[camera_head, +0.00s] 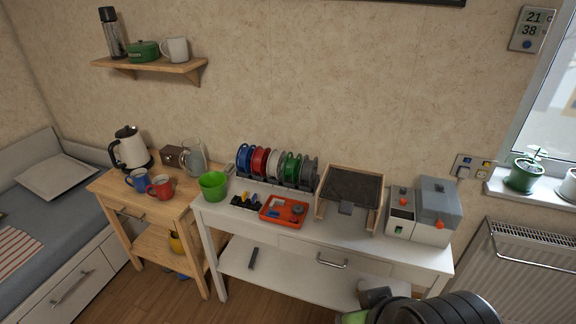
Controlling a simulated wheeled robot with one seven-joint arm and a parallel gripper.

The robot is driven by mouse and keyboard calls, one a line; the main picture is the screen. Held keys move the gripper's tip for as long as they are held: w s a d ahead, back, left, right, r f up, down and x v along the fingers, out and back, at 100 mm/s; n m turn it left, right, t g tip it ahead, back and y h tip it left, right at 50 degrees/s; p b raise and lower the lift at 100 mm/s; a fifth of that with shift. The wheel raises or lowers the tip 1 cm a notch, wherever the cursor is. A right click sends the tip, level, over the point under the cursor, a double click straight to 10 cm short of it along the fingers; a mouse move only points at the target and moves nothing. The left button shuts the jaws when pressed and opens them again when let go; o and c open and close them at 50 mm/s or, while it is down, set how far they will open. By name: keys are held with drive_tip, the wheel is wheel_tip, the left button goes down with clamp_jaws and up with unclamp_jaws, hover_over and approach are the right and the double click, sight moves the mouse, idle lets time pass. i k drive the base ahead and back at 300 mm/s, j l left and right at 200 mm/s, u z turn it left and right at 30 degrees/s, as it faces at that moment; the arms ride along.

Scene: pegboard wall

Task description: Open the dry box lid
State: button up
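A light grey and white box with a darker grey lid (439,199) stands at the right end of the white table. It looks like the dry box, and its lid looks closed. Dark rounded links of my arm show at the bottom right, in front of the table. My gripper's fingers cannot be made out in this view.
The white table (330,240) also holds a wood-framed dark panel (350,187), a red tray (284,211), several spools (275,164) and a green cup (213,186). A radiator (525,262) and windowsill lie to the right. The table's front right strip is clear.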

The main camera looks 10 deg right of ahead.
sight(439, 225)
drive_tip(key=z, duration=1.4)
drive_tip(key=i+j+u, duration=0.15)
drive_tip(key=i+j, duration=0.15)
drive_tip(key=j, duration=0.2)
drive_tip(key=i+j+u, duration=0.2)
drive_tip(key=i+j, duration=0.15)
drive_tip(key=j, duration=0.15)
